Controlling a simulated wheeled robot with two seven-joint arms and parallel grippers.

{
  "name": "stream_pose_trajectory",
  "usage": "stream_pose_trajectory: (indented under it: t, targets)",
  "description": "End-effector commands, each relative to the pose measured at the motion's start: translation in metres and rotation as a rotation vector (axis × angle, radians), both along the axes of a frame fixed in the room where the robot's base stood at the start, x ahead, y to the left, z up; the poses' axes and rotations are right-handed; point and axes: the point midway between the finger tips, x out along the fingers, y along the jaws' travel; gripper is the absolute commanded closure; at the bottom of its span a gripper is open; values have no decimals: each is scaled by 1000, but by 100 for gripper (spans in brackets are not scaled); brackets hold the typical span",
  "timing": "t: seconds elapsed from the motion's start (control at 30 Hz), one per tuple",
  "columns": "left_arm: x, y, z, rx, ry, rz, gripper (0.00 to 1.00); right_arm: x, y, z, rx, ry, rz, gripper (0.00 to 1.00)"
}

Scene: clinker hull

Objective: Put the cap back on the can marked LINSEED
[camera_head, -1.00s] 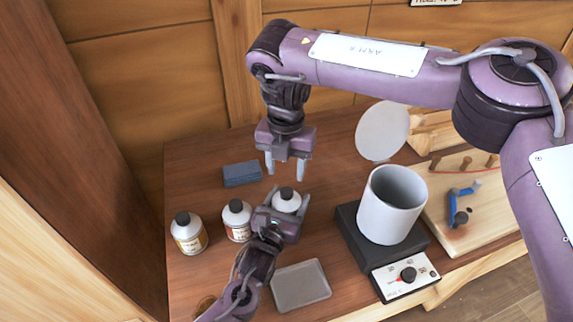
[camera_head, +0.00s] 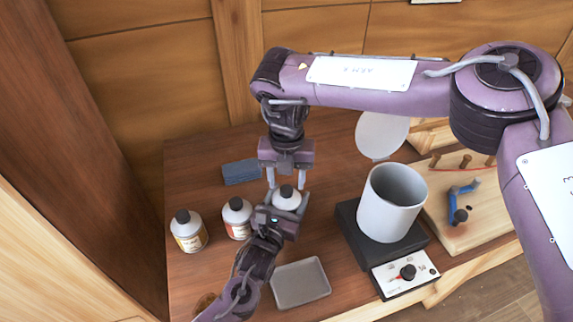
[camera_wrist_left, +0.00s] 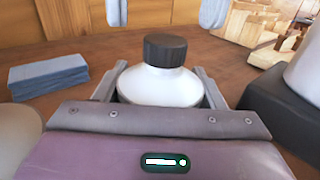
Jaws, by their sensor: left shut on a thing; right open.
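Three white cans with black caps on top stand on the wooden bench: a left can (camera_head: 188,236), a middle can (camera_head: 237,222) and a right can (camera_head: 288,203). Their label words are too small to read. My left gripper (camera_head: 288,208) is shut around the right can, which also shows upright in the left wrist view (camera_wrist_left: 160,87). A black cap (camera_wrist_left: 165,49) sits on its neck; I cannot tell how tightly. My right gripper (camera_head: 286,184) is open just above that cap. Its fingertips also show apart in the left wrist view (camera_wrist_left: 165,16).
A blue-grey block (camera_head: 240,172) lies behind the cans. A grey tray (camera_head: 300,284) lies in front. To the right are a white pot (camera_head: 390,215) on a dark hotplate with a dial panel (camera_head: 405,275), a round white disc (camera_head: 381,135) and a pegged board (camera_head: 475,210).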

Motion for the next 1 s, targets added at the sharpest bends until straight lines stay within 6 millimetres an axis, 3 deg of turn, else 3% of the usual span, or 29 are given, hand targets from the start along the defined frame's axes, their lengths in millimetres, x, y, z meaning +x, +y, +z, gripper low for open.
stream_pose_trajectory:
  t: [0.2,0.53,0.9,1.0]
  targets:
    - [0,0,0,0,-1,1,100,0,0,-21,-1,0,0,52]
    - [0,0,0,0,-1,1,100,0,0,-24,0,-1,0,52]
    - [0,0,0,0,-1,1,100,0,0,-23,0,-1,0,98]
    - [0,0,0,0,-1,1,100,0,0,-23,0,-1,-8,99]
